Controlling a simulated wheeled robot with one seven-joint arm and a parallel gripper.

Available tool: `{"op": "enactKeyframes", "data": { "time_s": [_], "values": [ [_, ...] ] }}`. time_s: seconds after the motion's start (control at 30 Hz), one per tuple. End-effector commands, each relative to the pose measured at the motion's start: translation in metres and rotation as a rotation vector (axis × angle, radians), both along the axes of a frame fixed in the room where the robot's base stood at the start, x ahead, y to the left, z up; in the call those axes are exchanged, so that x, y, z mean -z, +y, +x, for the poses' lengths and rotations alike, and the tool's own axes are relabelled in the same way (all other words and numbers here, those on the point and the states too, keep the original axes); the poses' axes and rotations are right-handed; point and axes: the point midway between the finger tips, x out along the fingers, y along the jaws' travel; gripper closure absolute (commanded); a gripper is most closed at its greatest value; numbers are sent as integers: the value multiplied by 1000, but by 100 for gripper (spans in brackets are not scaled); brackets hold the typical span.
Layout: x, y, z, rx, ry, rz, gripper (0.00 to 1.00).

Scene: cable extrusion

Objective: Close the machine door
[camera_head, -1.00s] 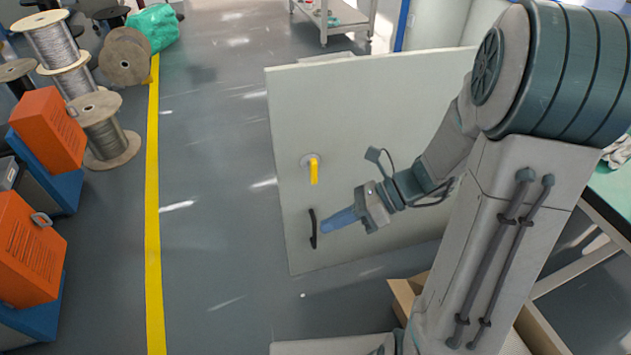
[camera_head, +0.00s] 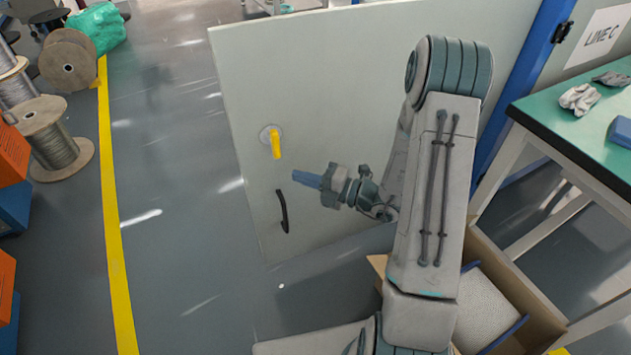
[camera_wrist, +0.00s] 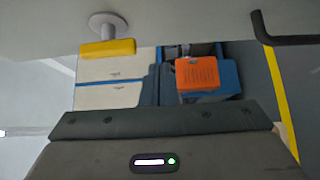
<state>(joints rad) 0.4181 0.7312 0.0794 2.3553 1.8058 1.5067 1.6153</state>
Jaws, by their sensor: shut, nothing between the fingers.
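The machine door (camera_head: 340,110) is a large pale grey panel standing open in the head view. It has a yellow lever (camera_head: 276,143) on a round base and a black bar handle (camera_head: 283,211) below it. My gripper (camera_head: 297,176) has blue fingers, shut and empty. It is in front of the door face, right of the handle and lower right of the lever; I cannot tell whether it touches the door. In the wrist view the yellow lever (camera_wrist: 108,48) is at upper left and the black handle (camera_wrist: 282,39) at upper right. The fingertips are not clear there.
A green-topped table (camera_head: 560,115) with gloves (camera_head: 580,99) is at right. An open cardboard box (camera_head: 540,310) is on the floor below it. Cable spools (camera_head: 50,135) and orange units (camera_head: 10,155) stand at left, beyond a yellow floor line (camera_head: 112,230). The floor between is clear.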

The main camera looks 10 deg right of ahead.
Motion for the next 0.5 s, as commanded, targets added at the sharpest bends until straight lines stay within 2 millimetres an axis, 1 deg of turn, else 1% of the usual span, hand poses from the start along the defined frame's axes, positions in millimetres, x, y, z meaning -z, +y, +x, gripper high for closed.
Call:
{"op": "enactKeyframes", "data": {
  "time_s": [0.03, 0.2, 0.33, 0.5],
  "values": [
    [2, 11, 6, -7, -3, -1, 100],
    [2, 40, 25, -6, -2, -1, 100],
    [1, 42, 47, -1, -5, -2, 100],
    [1, 44, 61, -1, -2, -1, 100]
  ]
}}
